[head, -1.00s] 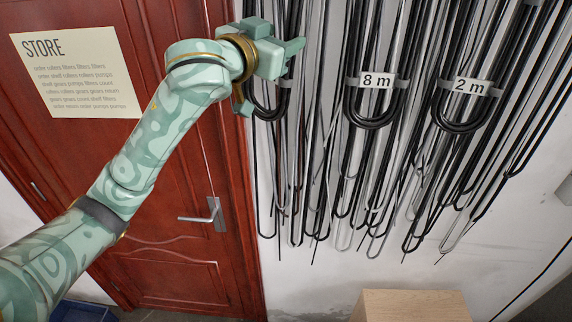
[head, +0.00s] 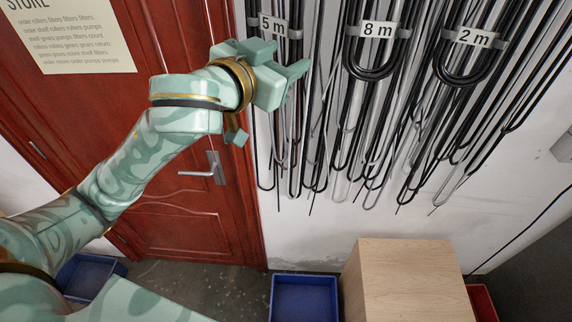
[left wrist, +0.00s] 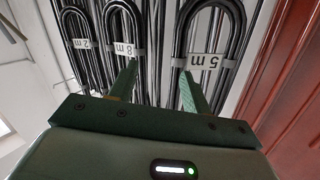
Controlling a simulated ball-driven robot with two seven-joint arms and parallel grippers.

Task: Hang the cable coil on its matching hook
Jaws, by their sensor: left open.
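Black and grey cables hang in bundles on the wall, with looped coils tagged 5 m (head: 273,25), 8 m (head: 377,30) and 2 m (head: 473,38). The same tags show upside down in the left wrist view: 5 m (left wrist: 206,61), 8 m (left wrist: 125,49) and 2 m (left wrist: 81,44). I cannot tell which coil is the task's one, and no hook shows clearly. My left gripper (head: 288,66) is open and empty, just below the 5 m tag and in front of the cables. Its two fingers (left wrist: 157,85) point toward the bundles. My right gripper is not in view.
A red door (head: 120,170) with a lever handle (head: 200,173) and a STORE notice (head: 75,35) is at left. A wooden box (head: 405,275) stands below the cables. A blue bin (head: 304,295) is beside it, another blue bin (head: 92,272) at left, a red bin (head: 483,302) at right.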

